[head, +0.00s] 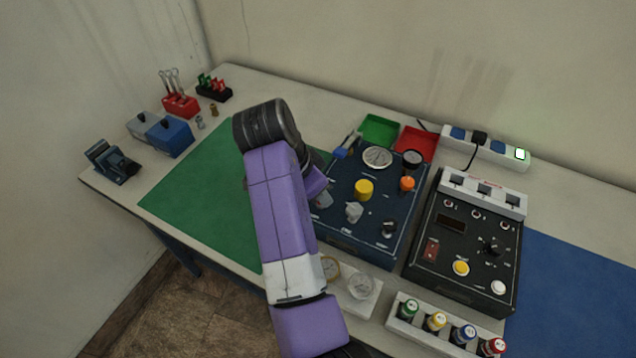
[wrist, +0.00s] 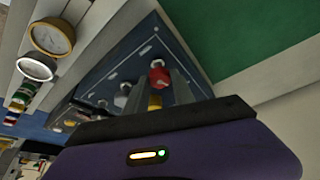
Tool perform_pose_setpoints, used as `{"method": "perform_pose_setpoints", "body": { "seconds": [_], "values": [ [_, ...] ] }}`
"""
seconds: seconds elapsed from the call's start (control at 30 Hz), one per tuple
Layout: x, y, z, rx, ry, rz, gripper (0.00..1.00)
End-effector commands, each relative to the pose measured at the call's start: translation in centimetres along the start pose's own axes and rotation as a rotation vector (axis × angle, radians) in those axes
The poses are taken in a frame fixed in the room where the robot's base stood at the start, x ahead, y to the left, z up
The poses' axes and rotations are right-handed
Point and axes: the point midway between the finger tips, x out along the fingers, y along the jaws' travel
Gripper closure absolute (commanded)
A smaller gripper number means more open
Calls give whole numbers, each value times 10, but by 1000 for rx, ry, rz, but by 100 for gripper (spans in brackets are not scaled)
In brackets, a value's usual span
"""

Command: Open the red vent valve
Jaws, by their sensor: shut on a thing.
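The red vent valve is a round red knob (wrist: 158,76) on the dark blue panel (wrist: 172,48) in the wrist view. My gripper (wrist: 168,78) is at this knob with its pale fingers and is shut on it. The fingers hide part of the knob, and its exact turn cannot be told. In the head view my arm covers the red knob and most of the gripper; the blue panel (head: 375,214) shows to the right of the arm.
The panel also carries a yellow knob (head: 364,187), a pale knob (head: 354,212), an orange knob (head: 407,183) and a black knob (head: 388,228) close by. A dark control box (head: 465,265) stands to the right. A green mat (head: 200,190) lies clear to the left.

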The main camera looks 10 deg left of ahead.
Motion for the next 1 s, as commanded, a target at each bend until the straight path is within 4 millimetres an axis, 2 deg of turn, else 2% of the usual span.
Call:
{"method": "perform_pose_setpoints", "body": {
  "seconds": [0.13,1.0],
  "values": [
    [-5,2,-3,-128,1,-52,100],
    [0,5,-4,-890,1,-371,100]
  ]
}}
